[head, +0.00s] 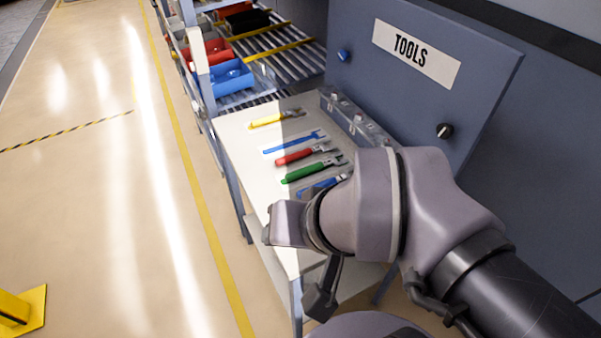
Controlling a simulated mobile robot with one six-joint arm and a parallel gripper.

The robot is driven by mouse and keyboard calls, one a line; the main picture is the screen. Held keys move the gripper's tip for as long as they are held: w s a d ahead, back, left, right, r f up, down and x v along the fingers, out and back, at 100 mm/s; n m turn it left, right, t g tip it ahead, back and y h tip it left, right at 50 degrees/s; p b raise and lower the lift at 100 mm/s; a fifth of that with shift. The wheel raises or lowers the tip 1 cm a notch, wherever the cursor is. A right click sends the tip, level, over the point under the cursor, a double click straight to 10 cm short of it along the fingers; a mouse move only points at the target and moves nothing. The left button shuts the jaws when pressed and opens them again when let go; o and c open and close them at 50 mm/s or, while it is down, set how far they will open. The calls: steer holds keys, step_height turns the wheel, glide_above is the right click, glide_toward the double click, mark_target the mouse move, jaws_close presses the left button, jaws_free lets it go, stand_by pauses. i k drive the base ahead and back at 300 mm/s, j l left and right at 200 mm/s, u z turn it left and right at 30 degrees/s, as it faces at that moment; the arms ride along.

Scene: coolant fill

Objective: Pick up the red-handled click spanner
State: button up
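The red-handled spanner (297,156) lies flat on the white tabletop (239,136). Its handle points left and its grey metal head points right. It lies between a blue-handled tool (287,145) farther back and a green-handled tool (307,172) nearer me. Nothing covers it. The end of my arm is in front of the near part of the table, to the right of and nearer than the red spanner, apart from it in the picture. My gripper's fingers cannot be made out, so whether it is open or holds anything does not show.
A yellow-handled tool (266,121) lies at the back. Another blue-handled tool (316,187) is partly hidden by my arm. A grey fixture (353,119) lines the table's right edge before the TOOLS panel (415,52). Shelves with red and blue bins (232,78) stand behind. Open floor lies left.

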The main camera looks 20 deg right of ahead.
mark_target(290, 158)
steer(key=j+z, duration=0.2)
steer(key=j, duration=0.45)
steer(key=j+z, duration=0.2)
steer(key=j, duration=0.45)
steer(key=k+j+z, duration=0.2)
steer(key=j, duration=0.45)
steer(key=i+j+z, duration=0.2)
steer(key=i, duration=0.3)
steer(key=i+j+z, duration=0.2)
steer(key=i, duration=0.35)
steer(key=i+j+z, duration=0.2)
steer(key=i, duration=0.3)
